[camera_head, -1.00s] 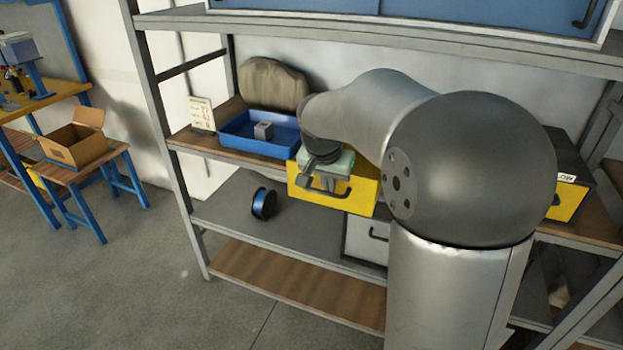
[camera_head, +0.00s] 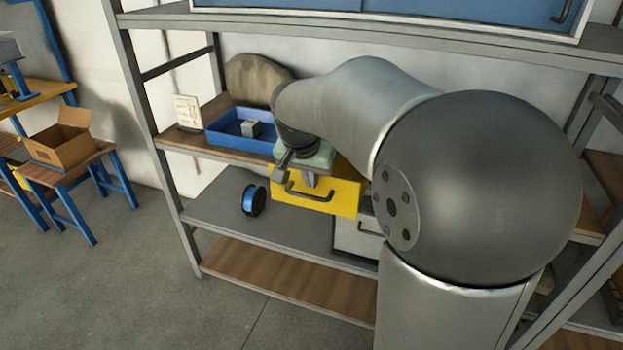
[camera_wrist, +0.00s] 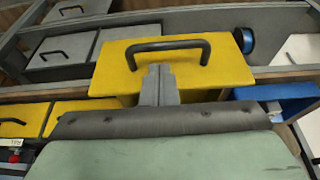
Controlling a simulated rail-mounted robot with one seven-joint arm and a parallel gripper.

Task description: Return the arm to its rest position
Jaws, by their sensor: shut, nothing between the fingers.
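My gripper (camera_head: 311,180) hangs in front of the yellow drawer box (camera_head: 345,199) on the middle shelf in the head view, at the end of my bent arm. In the wrist view my gripper (camera_wrist: 158,72) points at the yellow box (camera_wrist: 205,75), just below its black handle in the picture. The two grey fingers are together with nothing between them. Whether the fingertips touch the box is not clear. My arm hides the right part of the shelf in the head view.
A blue tray (camera_head: 225,136) with a small grey block (camera_head: 251,129) stands left of the yellow box. The shelf rack's left post (camera_head: 150,130) and upper board (camera_head: 330,36) bound the space. A blue spool (camera_head: 253,200) sits below. Floor at left front is clear.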

